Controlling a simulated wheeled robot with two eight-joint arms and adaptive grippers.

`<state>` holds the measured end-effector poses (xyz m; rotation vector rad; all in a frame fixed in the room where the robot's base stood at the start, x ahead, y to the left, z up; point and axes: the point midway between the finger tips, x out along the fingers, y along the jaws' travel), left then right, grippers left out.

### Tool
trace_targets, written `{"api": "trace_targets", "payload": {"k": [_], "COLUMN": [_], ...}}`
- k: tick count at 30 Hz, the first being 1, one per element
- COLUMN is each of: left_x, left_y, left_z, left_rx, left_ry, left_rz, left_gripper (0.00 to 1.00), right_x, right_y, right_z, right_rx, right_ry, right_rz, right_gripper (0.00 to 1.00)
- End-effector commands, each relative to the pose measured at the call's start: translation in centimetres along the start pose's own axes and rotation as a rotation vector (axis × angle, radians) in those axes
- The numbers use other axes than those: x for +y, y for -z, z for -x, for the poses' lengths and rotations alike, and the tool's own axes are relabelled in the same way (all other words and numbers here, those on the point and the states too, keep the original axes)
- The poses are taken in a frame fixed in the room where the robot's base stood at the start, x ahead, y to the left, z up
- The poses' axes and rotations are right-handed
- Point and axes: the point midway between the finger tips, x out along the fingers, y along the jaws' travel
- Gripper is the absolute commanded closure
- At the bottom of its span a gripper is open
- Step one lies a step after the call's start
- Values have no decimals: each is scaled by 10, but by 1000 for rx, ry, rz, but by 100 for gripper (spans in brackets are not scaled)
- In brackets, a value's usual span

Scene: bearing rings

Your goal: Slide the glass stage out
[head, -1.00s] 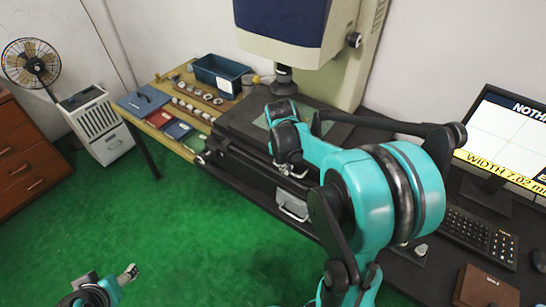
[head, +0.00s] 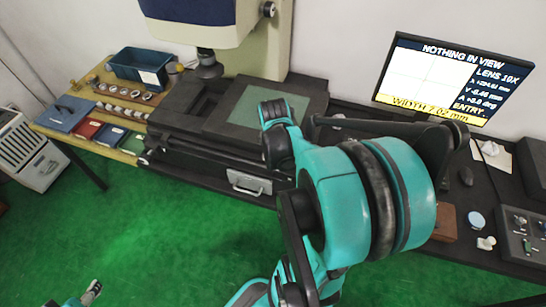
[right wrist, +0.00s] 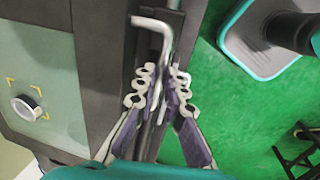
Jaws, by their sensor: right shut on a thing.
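The glass stage (head: 262,103) is a pale green pane in a dark frame, right of the lens (head: 208,66) of the measuring machine in the head view. The pane also shows at the left of the right wrist view (right wrist: 45,65), with a pale round thing (right wrist: 28,107) and yellow corner marks on it. My right gripper (right wrist: 158,85) is shut on a bent metal handle (right wrist: 162,30) along the stage's dark edge. My right arm hides those fingers in the head view. My left gripper (head: 93,288) is low at the left, its opening unclear.
A wooden board (head: 118,112) with rings and coloured trays, and a blue bin (head: 140,66), stand left of the stage. The monitor (head: 452,80) at the right reads "NOTHING IN VIEW". Green floor lies open in front of the bench.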

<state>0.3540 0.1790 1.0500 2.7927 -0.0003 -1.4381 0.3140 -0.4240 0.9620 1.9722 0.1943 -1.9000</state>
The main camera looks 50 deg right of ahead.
Motion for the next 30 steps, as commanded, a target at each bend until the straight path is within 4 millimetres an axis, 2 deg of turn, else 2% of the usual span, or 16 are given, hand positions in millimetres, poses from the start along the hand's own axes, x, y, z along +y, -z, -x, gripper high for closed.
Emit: {"api": "trace_targets", "payload": {"k": [8,9,11,12,23,26,30], "left_x": [0,0,0,0,0,0,0], "left_y": [0,0,0,0,0,0,0], "left_z": [0,0,0,0,0,0,0], "left_rx": [0,0,0,0,0,0,0], "left_ry": [0,0,0,0,0,0,0], "left_rz": [0,0,0,0,0,0,0], "left_gripper": [37,37,37,37,37,37,37], "right_x": [-1,-1,-1,-1,0,0,-1], "right_y": [-2,-3,-3,-2,-1,-1,-2], "right_z": [0,0,0,0,4,14,38], "right_rx": [-6,-6,-6,-6,-4,-3,-4], "right_ry": [1,1,1,1,0,0,0], "right_rz": [0,0,0,0,0,1,1], "right_gripper": [100,87,71,68,68,68,68]}}
